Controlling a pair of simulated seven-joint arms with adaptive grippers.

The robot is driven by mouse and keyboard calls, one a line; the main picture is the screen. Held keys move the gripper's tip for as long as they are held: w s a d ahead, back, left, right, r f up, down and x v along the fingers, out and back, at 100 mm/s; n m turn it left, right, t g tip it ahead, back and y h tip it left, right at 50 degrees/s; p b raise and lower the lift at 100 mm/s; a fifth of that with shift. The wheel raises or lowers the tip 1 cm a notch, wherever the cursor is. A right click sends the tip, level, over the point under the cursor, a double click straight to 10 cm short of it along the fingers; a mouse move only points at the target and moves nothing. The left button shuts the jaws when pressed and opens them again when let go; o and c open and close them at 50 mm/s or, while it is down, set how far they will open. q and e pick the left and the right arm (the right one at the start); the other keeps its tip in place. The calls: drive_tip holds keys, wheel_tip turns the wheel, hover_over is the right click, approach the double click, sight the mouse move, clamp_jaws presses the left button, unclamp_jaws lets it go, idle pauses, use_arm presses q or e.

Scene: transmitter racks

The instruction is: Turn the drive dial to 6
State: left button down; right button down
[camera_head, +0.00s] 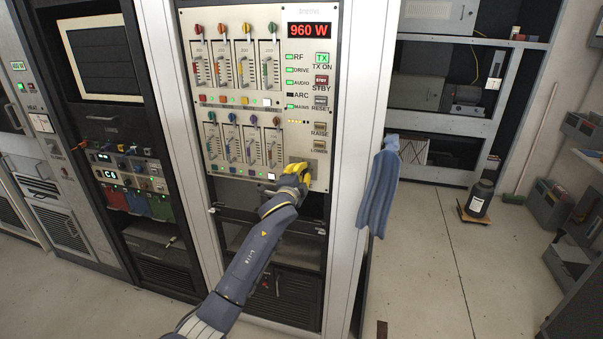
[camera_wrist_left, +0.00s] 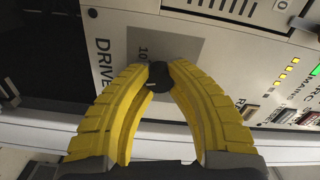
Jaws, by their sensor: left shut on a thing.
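The drive dial (camera_wrist_left: 158,78) is a small black knob on a grey plate (camera_wrist_left: 182,48) of the pale rack panel. In the left wrist view a "DRIVE" label and a "10" mark show beside it. My left gripper (camera_head: 295,170) has yellow fingers and reaches the lower right of the panel. In the left wrist view its fingertips (camera_wrist_left: 159,72) are shut on the dial from both sides. The pointer and most scale numbers are hidden or too small to read. In the head view the gripper hides the dial. My right gripper is not in view.
The red display (camera_head: 309,30) reads 960 W. Sliders with coloured knobs (camera_head: 246,58) fill the panel left of the buttons. The RAISE (camera_head: 320,129) and LOWER buttons sit just above the gripper. A blue cloth (camera_head: 379,190) hangs at the right of the rack.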

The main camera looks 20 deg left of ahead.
use_arm(q)
drive_tip(key=n, duration=0.5)
drive_tip(key=shift+n, duration=0.3)
idle(0.4)
drive_tip(key=c, duration=1.1)
unclamp_jaws()
drive_tip(key=s, duration=1.2)
drive_tip(key=shift+d, duration=0.1)
